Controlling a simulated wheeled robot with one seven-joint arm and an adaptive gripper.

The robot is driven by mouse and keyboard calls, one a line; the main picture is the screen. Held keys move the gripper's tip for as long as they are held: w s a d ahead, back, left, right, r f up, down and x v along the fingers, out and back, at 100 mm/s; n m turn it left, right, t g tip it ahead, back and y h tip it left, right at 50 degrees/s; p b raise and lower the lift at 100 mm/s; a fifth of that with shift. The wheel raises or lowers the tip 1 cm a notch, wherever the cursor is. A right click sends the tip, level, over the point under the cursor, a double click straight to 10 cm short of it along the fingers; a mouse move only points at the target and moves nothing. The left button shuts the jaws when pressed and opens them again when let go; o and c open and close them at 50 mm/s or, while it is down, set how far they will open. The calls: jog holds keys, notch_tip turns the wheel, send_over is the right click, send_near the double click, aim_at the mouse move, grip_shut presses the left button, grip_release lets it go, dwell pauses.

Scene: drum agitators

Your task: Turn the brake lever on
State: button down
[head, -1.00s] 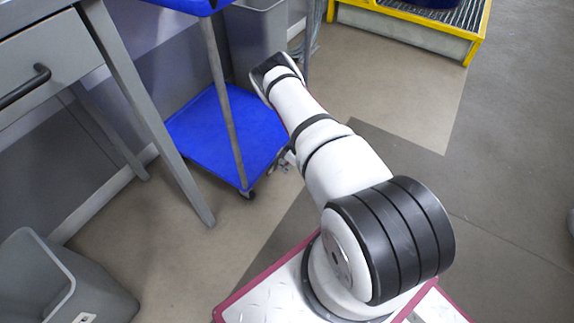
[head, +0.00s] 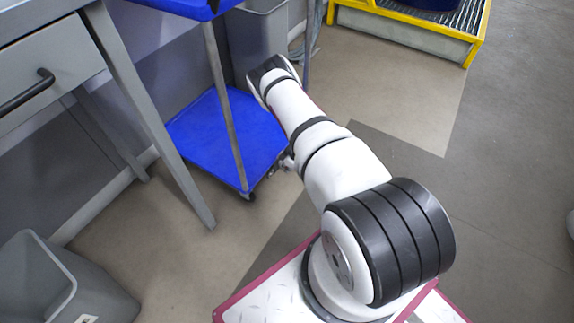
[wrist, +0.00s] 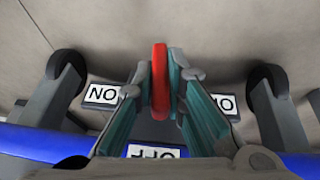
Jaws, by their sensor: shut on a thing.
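The brake lever (wrist: 159,62) is a narrow red bar in the wrist view, at the bottom edge of the blue cart. My gripper (wrist: 164,88) has its two grey-green fingers on either side of the lever and is shut on it. The lever points up in the picture, away from the OFF label (wrist: 156,151). One ON label (wrist: 103,94) is to its left and another ON label (wrist: 224,103) to its right, both upside down. The lever's base is hidden by the fingers. In the head view the lever cannot be made out.
The blue cart (head: 212,132) stands beside my arm. Its casters show in the wrist view, one at left (wrist: 66,65) and one at right (wrist: 268,77). A grey desk (head: 45,75) and grey bin (head: 30,265) are at left.

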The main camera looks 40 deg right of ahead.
jog(key=h, duration=0.1)
jog(key=t+h, duration=0.1)
jog(key=shift+a+f+n+h, duration=0.15)
jog(key=shift+a+n+h, duration=0.15)
jog(key=shift+a, duration=0.05)
jog(key=t+h+b, duration=0.1)
jog(key=h+b, duration=0.1)
jog(key=h, duration=0.1)
jog(key=shift+f+n+b, duration=0.15)
jog(key=shift+n+b, duration=0.15)
jog(key=shift+n, duration=0.1)
jog(key=shift+s+a+f+n+t+h, duration=0.15)
jog(key=shift+n+t+h, duration=0.25)
jog(key=shift+t+h, duration=0.5)
jog(key=shift+s+d+f+n+t+h, duration=0.1)
jog(key=shift+f+n+t+h, duration=0.3)
jog(key=shift+h, duration=0.9)
jog(key=shift+s+a+f+n+t+h, duration=0.15)
jog(key=shift+n+t+h, duration=0.25)
jog(key=shift+t+h, duration=0.55)
jog(key=shift+w+d+r+h, duration=0.1)
jog(key=shift+w+r+h, duration=0.1)
jog(key=shift+r+h, duration=0.25)
jog(key=c, duration=1.7)
grip_release()
jog(key=shift+o, duration=0.3)
jog(key=shift+r, duration=0.1)
